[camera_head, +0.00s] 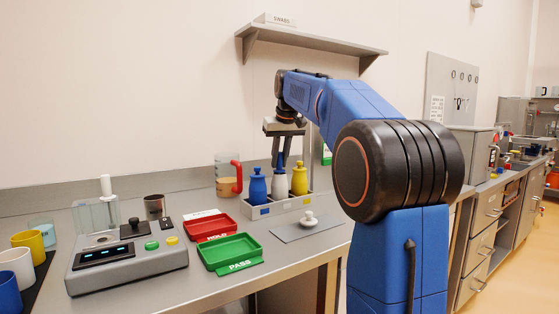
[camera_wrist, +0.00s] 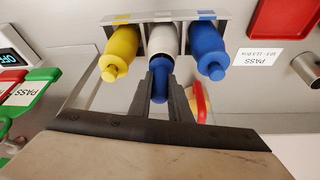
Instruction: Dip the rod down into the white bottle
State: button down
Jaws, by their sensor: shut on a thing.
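The white bottle (camera_head: 280,185) stands upright in the middle of a grey rack (camera_head: 276,209), between a blue bottle (camera_head: 257,188) and a yellow bottle (camera_head: 299,180). My gripper (camera_head: 280,158) points down just above the white bottle. In the wrist view my gripper (camera_wrist: 161,92) is shut on a blue piece (camera_wrist: 160,78), which looks like the rod's handle. It overlaps the mouth of the white bottle (camera_wrist: 163,40) in that view. The rod's lower part is hidden, so I cannot tell whether its tip is inside the bottle.
A white knobbed lid (camera_head: 309,219) lies on a grey mat (camera_head: 305,230) before the rack. A jug with a red handle (camera_head: 229,176) stands left behind it. Red (camera_head: 211,227) and green (camera_head: 231,251) trays and a scale (camera_head: 125,262) are further left. A shelf (camera_head: 310,39) hangs above.

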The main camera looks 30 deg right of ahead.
dwell(0.4)
jog(key=shift+r, duration=5.95)
